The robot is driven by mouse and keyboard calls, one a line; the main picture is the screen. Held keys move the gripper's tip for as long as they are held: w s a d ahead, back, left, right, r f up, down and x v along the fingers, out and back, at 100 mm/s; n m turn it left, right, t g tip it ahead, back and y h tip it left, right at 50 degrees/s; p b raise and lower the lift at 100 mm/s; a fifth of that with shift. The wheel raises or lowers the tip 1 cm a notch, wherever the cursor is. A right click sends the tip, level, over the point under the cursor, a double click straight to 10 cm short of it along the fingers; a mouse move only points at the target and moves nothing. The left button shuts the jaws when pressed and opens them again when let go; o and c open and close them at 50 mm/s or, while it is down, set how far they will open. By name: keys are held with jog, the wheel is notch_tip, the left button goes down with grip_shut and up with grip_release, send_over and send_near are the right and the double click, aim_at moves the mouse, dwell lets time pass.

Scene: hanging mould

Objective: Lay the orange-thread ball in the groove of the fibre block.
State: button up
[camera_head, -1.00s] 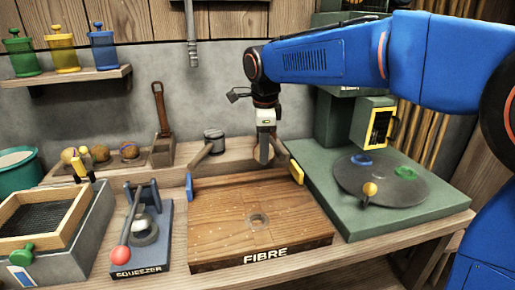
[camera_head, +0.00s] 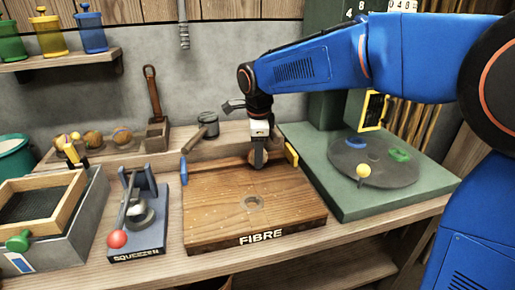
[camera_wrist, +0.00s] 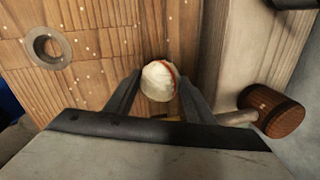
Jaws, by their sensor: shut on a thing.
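My gripper (camera_head: 258,163) is over the back part of the fibre block (camera_head: 215,210), a wooden slab marked FIBRE with a round metal-rimmed hole near its front. In the wrist view, my gripper (camera_wrist: 155,90) is shut on a pale ball (camera_wrist: 157,84) with an orange-red thread round its side. The ball is between the two fingers, above or on the block (camera_wrist: 100,75) near its back edge. I cannot tell whether it touches the wood. A dark lengthwise band, perhaps the groove, runs along the block's back edge beside the ball.
A blue clip and a yellow clip (camera_head: 291,154) stand at the block's back corners. A mallet (camera_wrist: 270,110) lies behind the block. The squeezer (camera_head: 140,220) is on the left. A green base with a round plate (camera_head: 375,165) is on the right. Several brown balls (camera_head: 93,138) sit at back left.

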jog(key=shift+f, duration=0.2)
dwell(0.5)
jog(key=o, duration=1.2)
jog(key=s+r, duration=0.3)
jog(key=r, duration=1.4)
jog(key=shift+s+d, duration=0.15)
jog(key=s+d+f+n+t, duration=0.1)
jog(key=s+d+f+n, duration=0.25)
jog(key=s+d, duration=0.45)
jog(key=s+d+f+n, duration=0.3)
jog(key=s+d+n, duration=0.15)
jog(key=d, duration=0.65)
jog(key=s+d+f+n+t, duration=0.1)
jog(key=s+d+f+n, duration=0.8)
jog(key=s+f, duration=0.5)
jog(key=shift+s+d+f+t, duration=0.25)
jog(key=shift+s+d+t, duration=0.05)
jog(key=shift+d, duration=0.6)
